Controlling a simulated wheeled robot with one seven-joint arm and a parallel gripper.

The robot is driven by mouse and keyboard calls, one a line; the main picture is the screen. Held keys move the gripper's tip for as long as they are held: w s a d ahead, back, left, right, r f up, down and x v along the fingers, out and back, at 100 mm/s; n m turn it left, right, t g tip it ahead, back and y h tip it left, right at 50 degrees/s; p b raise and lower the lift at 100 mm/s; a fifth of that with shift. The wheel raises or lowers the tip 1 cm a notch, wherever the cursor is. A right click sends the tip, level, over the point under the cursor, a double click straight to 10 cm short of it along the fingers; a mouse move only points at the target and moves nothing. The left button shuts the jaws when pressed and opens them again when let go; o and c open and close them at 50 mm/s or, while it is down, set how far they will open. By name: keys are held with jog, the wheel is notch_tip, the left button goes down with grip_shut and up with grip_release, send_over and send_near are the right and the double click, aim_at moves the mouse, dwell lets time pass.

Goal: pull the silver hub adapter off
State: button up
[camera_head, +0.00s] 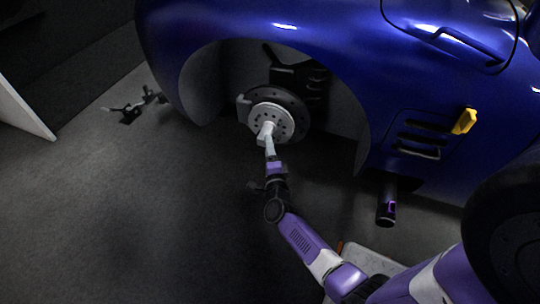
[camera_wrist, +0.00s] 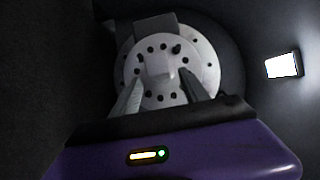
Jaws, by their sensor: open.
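The silver hub adapter (camera_head: 284,119) is a round disc with a ring of dark holes, mounted on the car's hub in the wheel arch. In the wrist view the adapter (camera_wrist: 185,57) faces me, with a pale block-like boss (camera_wrist: 159,68) at its centre. My gripper (camera_head: 267,132) is in front of the disc. In the wrist view my gripper (camera_wrist: 166,92) is open, with one finger to the left and one to the right below the boss. Nothing shows between the fingertips except the boss and disc behind. I cannot tell whether the fingers touch the adapter.
A dark brake disc (camera_head: 300,104) sits behind the adapter. The blue car body (camera_head: 240,22) arches over the hub. A yellow object (camera_head: 464,121) is on the car's side. A small dark stand (camera_head: 130,112) is on the floor at left. Floor left of my arm is clear.

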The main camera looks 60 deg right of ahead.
aim_at(258, 141)
jog(key=shift+b+x, duration=0.8)
jog(key=shift+x, duration=2)
jog(key=shift+f, duration=0.1)
jog(key=shift+c, duration=0.4)
grip_shut()
jog(key=shift+s+a+r+p, duration=0.15)
jog(key=shift+a+p, duration=0.4)
jog(key=shift+a, duration=0.55)
jog(key=shift+s+a+r+p, duration=0.1)
jog(key=shift+a+p, duration=0.45)
jog(key=shift+a, duration=0.55)
jog(key=shift+s+a+r+p, duration=0.15)
jog(key=shift+a+p, duration=0.4)
jog(key=shift+a, duration=0.55)
jog(key=shift+a+f, duration=0.1)
